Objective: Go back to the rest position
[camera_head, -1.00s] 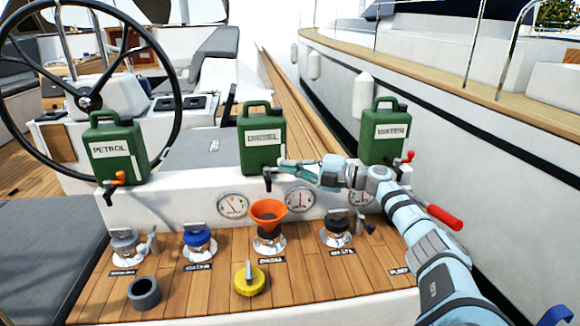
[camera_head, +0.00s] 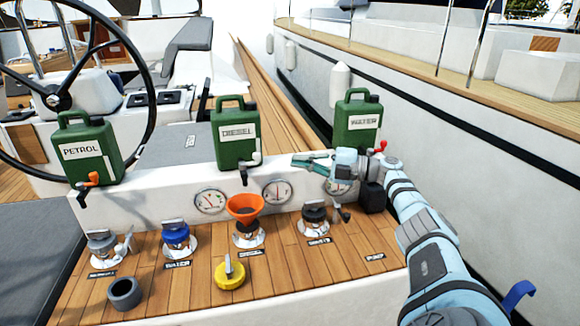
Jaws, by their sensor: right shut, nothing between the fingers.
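My right gripper (camera_head: 312,163) is shut and empty. It reaches in from the right and points left, in front of the white bench face, to the right of the diesel can's tap (camera_head: 250,165) and apart from it. The green diesel can (camera_head: 236,145) stands on the bench to its upper left. The green water can (camera_head: 357,130) stands behind and above my wrist. My left gripper is not in view.
An orange funnel (camera_head: 245,207) stands in a deck filler below the gauges. A yellow cap (camera_head: 230,275) and a grey ring (camera_head: 124,293) lie on the teak deck. The petrol can (camera_head: 87,155) and steering wheel (camera_head: 140,60) are at left.

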